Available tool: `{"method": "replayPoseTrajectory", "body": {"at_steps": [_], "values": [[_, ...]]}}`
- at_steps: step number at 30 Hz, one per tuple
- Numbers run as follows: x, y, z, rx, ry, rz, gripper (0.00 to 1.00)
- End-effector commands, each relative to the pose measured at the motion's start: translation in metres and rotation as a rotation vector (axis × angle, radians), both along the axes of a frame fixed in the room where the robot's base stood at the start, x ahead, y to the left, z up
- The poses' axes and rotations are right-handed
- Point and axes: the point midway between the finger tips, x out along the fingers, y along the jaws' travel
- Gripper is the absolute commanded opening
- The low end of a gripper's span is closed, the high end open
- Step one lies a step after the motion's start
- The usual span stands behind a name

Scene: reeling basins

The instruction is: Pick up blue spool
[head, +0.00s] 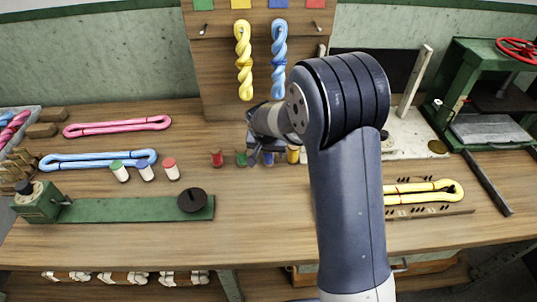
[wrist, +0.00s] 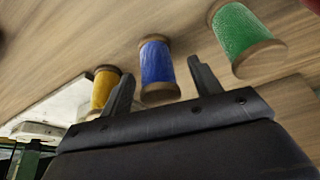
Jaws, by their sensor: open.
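The blue spool (wrist: 157,68) stands on the wooden bench in the wrist view, between a yellow spool and a green spool. My gripper (wrist: 163,82) is open, with one finger on each side of the lower part of the blue spool in the picture. I cannot tell whether the fingers touch it. In the head view my gripper (head: 258,160) is low over the bench, and the blue spool (head: 268,158) is mostly hidden behind it.
The yellow spool (wrist: 105,88) is close beside one finger and the green spool (wrist: 240,35) beside the other. A red spool (head: 217,157) stands left in the head view. Several white spools with coloured tops (head: 145,171) and a green reel stand (head: 130,209) are farther left.

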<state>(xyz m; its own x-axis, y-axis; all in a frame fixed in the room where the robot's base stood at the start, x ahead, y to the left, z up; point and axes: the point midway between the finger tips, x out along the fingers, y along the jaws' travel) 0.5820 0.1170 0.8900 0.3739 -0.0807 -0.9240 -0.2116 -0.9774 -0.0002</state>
Motion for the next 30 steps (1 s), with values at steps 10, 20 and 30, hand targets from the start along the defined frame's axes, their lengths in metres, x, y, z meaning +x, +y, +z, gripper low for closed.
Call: {"method": "replayPoseTrajectory", "body": {"at_steps": [10, 20, 30], "values": [[-0.0001, -0.0001, 0.0004, 0.0, 0.0, 0.0, 0.39], [-0.0001, -0.0001, 0.0005, 0.0, 0.0, 0.0, 0.12], [0.0005, 0.0, 0.0094, 0.0, -0.003, -0.001, 0.11]]}}
